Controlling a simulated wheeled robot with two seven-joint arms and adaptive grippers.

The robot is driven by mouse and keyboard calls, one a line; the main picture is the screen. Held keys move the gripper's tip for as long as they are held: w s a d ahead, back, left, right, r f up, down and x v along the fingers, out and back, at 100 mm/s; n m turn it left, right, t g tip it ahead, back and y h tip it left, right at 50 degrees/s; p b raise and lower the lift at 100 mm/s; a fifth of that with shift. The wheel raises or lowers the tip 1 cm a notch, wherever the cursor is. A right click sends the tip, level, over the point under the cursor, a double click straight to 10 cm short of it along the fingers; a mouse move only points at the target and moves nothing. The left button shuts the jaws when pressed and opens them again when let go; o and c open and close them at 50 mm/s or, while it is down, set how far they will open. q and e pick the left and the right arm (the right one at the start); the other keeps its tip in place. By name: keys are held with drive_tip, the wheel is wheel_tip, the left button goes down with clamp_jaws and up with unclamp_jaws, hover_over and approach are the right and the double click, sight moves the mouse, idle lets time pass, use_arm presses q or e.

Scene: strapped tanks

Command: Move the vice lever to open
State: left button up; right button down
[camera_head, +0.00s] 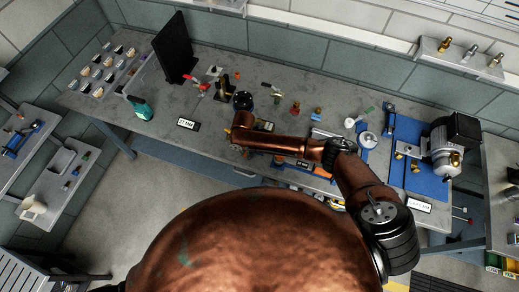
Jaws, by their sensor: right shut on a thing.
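My right arm reaches in from the right and bends left over the bench. Its dark right gripper (243,101) is small in the picture, at the middle of the bench behind my copper wrist. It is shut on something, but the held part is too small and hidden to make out. A small dark fixture (222,90) stands just left of the gripper. A red-handled piece (199,84) lies further left. I cannot tell which part is the vice lever, or its position. My left gripper is not in view.
A black upright panel (174,48) stands on the grey bench (165,103) to the left. A teal bottle (140,108) is near the front edge. A motor unit (444,148) stands on a blue base at the right. Several small fittings lie behind my forearm.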

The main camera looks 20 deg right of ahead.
drive_tip(key=shift+w+a+r+m+p, duration=0.1)
drive_tip(key=shift+w+a+m+p, duration=0.2)
drive_tip(key=shift+m, duration=0.3)
drive_tip(key=shift+w+a+r+m+p, duration=0.1)
drive_tip(key=shift+w+a+m+p, duration=0.1)
drive_tip(key=shift+w+m, duration=0.3)
drive_tip(key=shift+w+a+f+m, duration=0.15)
drive_tip(key=shift+w+m, duration=0.1)
drive_tip(key=shift+m, duration=0.55)
drive_tip(key=shift+w+a+m, duration=0.1)
drive_tip(key=shift+w+m, duration=0.55)
drive_tip(key=shift+m, duration=0.25)
drive_tip(key=c, duration=1.8)
unclamp_jaws()
drive_tip(key=shift+o, duration=0.2)
drive_tip(key=shift+s, duration=0.1)
